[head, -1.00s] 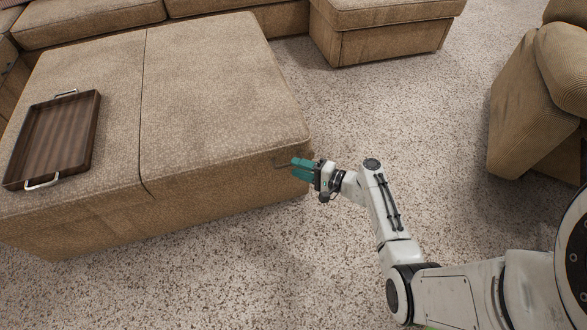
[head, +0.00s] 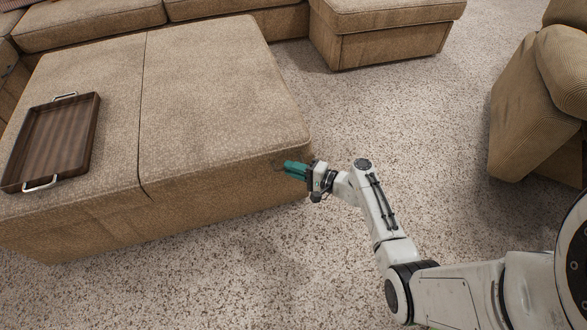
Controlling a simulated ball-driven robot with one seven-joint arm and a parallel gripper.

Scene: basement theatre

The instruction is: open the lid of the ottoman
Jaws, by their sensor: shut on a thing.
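The large tan ottoman (head: 110,226) fills the left of the head view. A seam splits its top into two halves, and the right lid half (head: 215,90) lies flat and closed. My gripper (head: 292,168), with teal fingers, is at the ottoman's front face near its right corner, just below the lid edge. The fingers are shut on a small thin dark handle there, which they now mostly hide. The exact grip on it is too small to make out.
A dark wooden tray (head: 52,142) with metal handles lies on the ottoman's left half. Sofa seats (head: 90,22) and a smaller tan block seat (head: 385,42) stand behind. A tan armchair (head: 540,110) is at the right. Speckled carpet (head: 420,110) between is clear.

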